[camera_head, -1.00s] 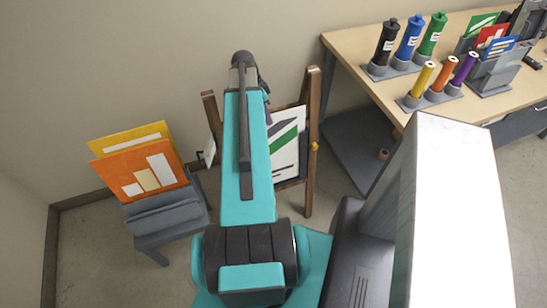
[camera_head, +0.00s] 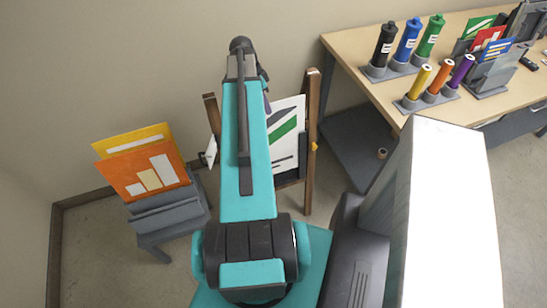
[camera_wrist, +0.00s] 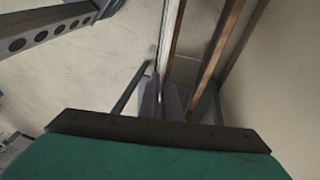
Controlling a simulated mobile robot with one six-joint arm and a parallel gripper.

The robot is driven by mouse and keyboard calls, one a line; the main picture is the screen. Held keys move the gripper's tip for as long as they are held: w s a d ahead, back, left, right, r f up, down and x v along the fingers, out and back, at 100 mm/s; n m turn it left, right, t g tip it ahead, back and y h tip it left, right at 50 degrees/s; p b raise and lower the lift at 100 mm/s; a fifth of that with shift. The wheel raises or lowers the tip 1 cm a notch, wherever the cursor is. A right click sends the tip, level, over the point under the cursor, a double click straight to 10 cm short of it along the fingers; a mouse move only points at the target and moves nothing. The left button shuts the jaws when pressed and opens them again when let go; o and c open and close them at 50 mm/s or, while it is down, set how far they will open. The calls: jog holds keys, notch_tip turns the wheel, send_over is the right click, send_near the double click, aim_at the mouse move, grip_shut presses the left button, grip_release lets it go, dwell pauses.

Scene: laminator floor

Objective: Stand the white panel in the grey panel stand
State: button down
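The white panel (camera_head: 287,128) with green and dark diagonal bands is upright at the wooden easel, partly hidden by my arm in the head view. In the wrist view its thin edge (camera_wrist: 170,45) runs down between the finger pads of my gripper (camera_wrist: 162,103), which appears shut on it.
The easel's right post (camera_head: 312,140) is close beside the white panel, and its left post (camera_head: 211,118) is near my arm. A wooden table (camera_head: 350,52) with bottles and a grey holder (camera_head: 490,78) is at right. The wall is close behind.

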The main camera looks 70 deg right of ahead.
jog(key=s+d+p+v, duration=0.2)
jog(key=p+v, duration=0.1)
jog(key=v, duration=0.9)
jog(key=s+d+r+p+v, duration=0.1)
jog(key=s+p+v, duration=0.1)
jog(key=v, duration=1)
jog(key=shift+d+r+p, duration=0.4)
jog(key=shift+r+p, duration=0.15)
dwell(1.5)
jog(key=shift+s, duration=0.15)
